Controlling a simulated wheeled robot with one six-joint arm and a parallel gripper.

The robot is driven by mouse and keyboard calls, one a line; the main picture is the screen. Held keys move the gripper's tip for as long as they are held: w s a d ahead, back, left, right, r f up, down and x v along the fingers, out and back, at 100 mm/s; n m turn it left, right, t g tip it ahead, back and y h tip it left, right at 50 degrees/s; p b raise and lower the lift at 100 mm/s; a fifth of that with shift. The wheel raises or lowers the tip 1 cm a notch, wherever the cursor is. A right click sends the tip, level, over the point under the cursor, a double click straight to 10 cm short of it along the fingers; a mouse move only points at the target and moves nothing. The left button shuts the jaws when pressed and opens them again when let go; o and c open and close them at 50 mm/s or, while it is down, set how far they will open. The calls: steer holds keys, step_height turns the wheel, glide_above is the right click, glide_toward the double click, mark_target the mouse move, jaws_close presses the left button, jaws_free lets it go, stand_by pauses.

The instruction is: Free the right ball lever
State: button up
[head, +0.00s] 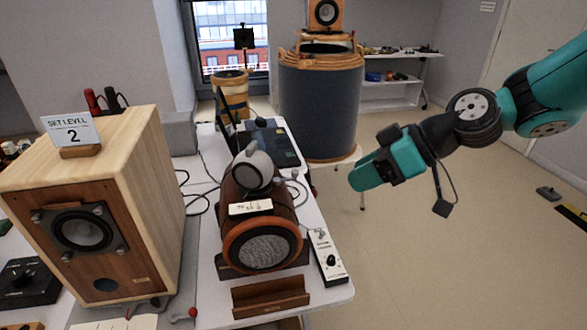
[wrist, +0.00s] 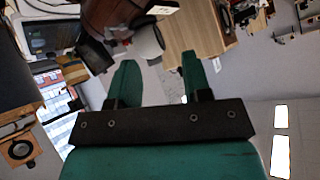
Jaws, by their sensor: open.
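A small red ball on a lever (head: 191,313) shows low in the head view, by the front right foot of the wooden box speaker (head: 150,190). A second ball near the speaker's front foot is too small to make out surely. My gripper (head: 358,180) is in the air right of the table, well apart from the lever and the speaker. In the wrist view, its two green fingers (wrist: 158,64) stand apart with nothing between them. I cannot pick out the ball lever in the wrist view.
A round wooden speaker (head: 264,245) stands on the table between my gripper and the lever. A small wooden stand (head: 270,296) and a white control box (head: 327,258) are near it. A "SET LEVEL 2" sign (head: 72,132) tops the box speaker. Floor at right is mostly clear.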

mark_target(296, 171)
steer(key=w+d+f+n+t+y, duration=0.1)
steer(key=w+f, duration=0.1)
steer(key=w, duration=0.3)
steer(key=w+d+f+t+y, duration=0.2)
steer(key=w+f, duration=0.1)
steer(key=w, duration=0.2)
steer(key=p+x, duration=0.5)
steer(key=x, duration=1.2)
steer(key=shift+s+a+f, duration=0.15)
steer(key=shift+a, duration=0.05)
steer(key=shift+d, duration=0.1)
steer(key=c, duration=0.8)
